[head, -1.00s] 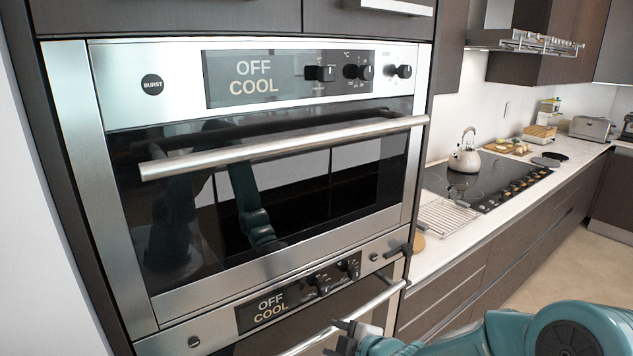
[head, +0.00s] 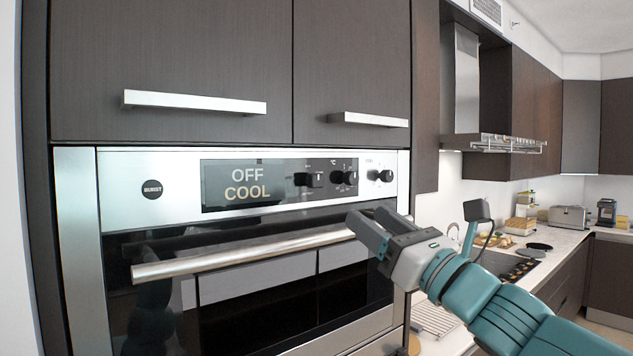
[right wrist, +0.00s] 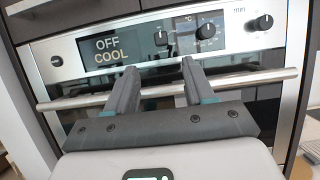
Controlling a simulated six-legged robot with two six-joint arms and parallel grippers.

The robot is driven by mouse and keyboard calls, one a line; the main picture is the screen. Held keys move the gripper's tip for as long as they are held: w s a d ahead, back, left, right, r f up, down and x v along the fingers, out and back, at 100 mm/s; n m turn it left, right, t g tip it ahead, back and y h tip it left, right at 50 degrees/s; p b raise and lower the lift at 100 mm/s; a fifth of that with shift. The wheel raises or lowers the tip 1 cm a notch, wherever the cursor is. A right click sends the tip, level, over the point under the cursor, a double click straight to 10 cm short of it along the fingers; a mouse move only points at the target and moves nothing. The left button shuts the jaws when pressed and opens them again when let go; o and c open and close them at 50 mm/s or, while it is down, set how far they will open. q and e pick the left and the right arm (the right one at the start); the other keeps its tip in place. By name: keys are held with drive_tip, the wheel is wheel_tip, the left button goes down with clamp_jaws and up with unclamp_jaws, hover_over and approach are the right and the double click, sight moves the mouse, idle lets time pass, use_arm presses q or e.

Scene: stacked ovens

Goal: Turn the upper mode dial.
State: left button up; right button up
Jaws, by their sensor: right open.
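The upper oven's panel (head: 128,180) faces me, with three black dials in a row right of the display (head: 243,186), which reads OFF COOL. The left one, likely the mode dial (head: 313,180), is beside the °C dial (head: 344,178) and a third dial (head: 381,176). In the right wrist view the left dial (right wrist: 160,38) shows beyond the fingertips. My left gripper is not in view.
The oven's handle bar (head: 240,258) runs across the door below the panel. Cabinet handles (head: 195,102) stick out above. A counter (head: 560,240) with a toaster (head: 567,217) lies to the right. The space before the panel is clear.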

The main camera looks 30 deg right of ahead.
sight(318, 179)
drive_tip(key=p+x, duration=0.5)
drive_tip(key=x, duration=0.7)
drive_tip(key=shift+w+r+p, duration=0.15)
drive_tip(key=shift+w+p, duration=0.05)
drive_tip(key=shift+p, duration=0.1)
drive_tip(key=shift+w, duration=0.6)
drive_tip(key=shift+s, duration=0.15)
drive_tip(key=shift+c, duration=0.3)
clamp_jaws()
